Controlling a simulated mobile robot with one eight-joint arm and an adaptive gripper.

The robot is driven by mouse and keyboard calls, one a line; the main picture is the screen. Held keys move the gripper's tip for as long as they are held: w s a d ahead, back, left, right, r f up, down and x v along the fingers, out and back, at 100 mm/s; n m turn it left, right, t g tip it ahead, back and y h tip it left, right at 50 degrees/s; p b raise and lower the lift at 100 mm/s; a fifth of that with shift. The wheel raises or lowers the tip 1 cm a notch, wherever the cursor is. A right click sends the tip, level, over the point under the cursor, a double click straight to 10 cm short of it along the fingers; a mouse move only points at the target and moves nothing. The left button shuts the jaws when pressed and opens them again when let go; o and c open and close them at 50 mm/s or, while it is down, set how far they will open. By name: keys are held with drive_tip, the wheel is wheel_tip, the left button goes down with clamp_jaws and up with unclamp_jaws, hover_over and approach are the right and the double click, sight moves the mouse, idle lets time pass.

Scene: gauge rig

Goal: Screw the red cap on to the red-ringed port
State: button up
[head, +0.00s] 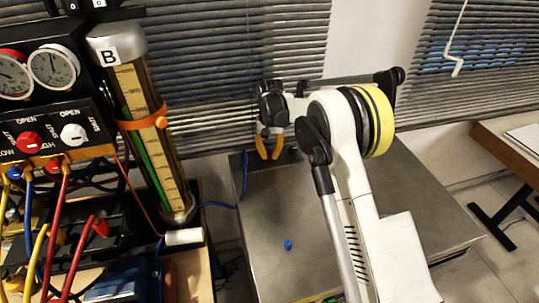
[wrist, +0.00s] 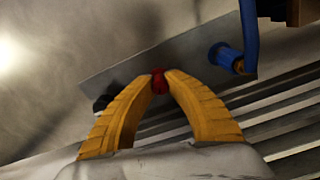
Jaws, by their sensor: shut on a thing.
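My gripper (head: 269,157) has orange-yellow fingers that point down above the back of the grey metal table. In the wrist view the fingertips of my gripper (wrist: 160,76) close on a small red cap (wrist: 158,83), gripped between the tips. The fingers hide part of the cap. I cannot make out the red-ringed port clearly in either view. A small blue cap (head: 288,245) lies on the grey table, apart from my gripper.
The gauge rig (head: 45,125) with dials, knobs and coloured hoses stands at left, beside a tall cylinder marked B (head: 150,135). A blue hose (head: 243,185) runs to the table's back left. A blue hose fitting (wrist: 228,58) shows in the wrist view. The table's front (head: 270,275) is mostly clear.

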drive_tip(key=m, duration=0.4)
drive_tip(key=shift+m, duration=0.6)
drive_tip(key=m, duration=0.4)
drive_tip(key=shift+b, duration=0.3)
drive_tip(key=shift+m, duration=0.6)
drive_tip(key=m, duration=0.3)
drive_tip(key=shift+m, duration=1.1)
